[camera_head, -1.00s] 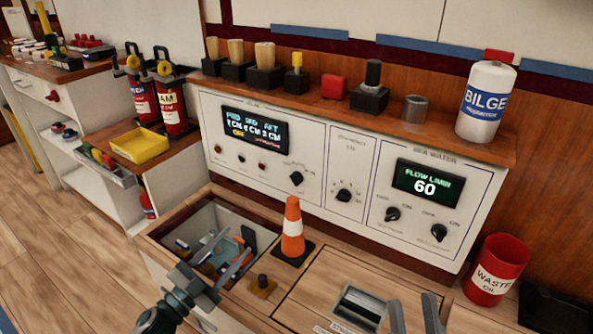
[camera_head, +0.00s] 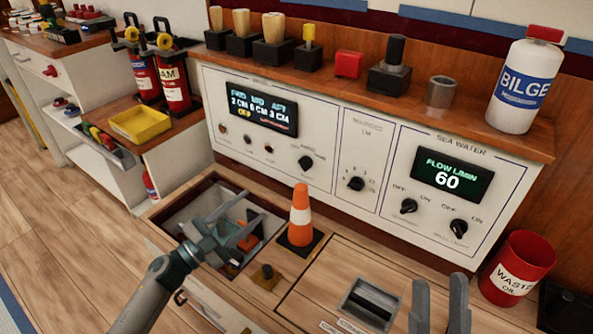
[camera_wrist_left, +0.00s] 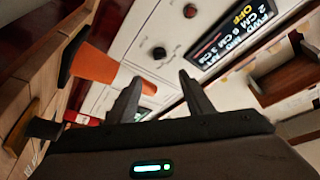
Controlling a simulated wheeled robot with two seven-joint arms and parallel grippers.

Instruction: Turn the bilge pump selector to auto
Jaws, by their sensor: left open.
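The left control panel has a display (camera_head: 261,109) reading FWD, MID, AFT levels with yellow OFF below. A black rotary knob (camera_head: 306,162), likely the bilge pump selector, is at its lower right; its small lettering is unreadable. My left gripper (camera_head: 243,212) is open and empty, above the open compartment and in front of the panel, apart from the knob. In the left wrist view, its two spread fingers (camera_wrist_left: 160,88) point toward the panel, with the display (camera_wrist_left: 235,35) beyond them. My right gripper (camera_head: 439,281) has its fingers apart over the counter.
An orange cone (camera_head: 300,215) stands right of my left gripper, close to the panel. A small knob on a wooden base (camera_head: 266,277) is in front. Other panel knobs (camera_head: 356,184) and a red waste oil bin (camera_head: 517,268) lie to the right.

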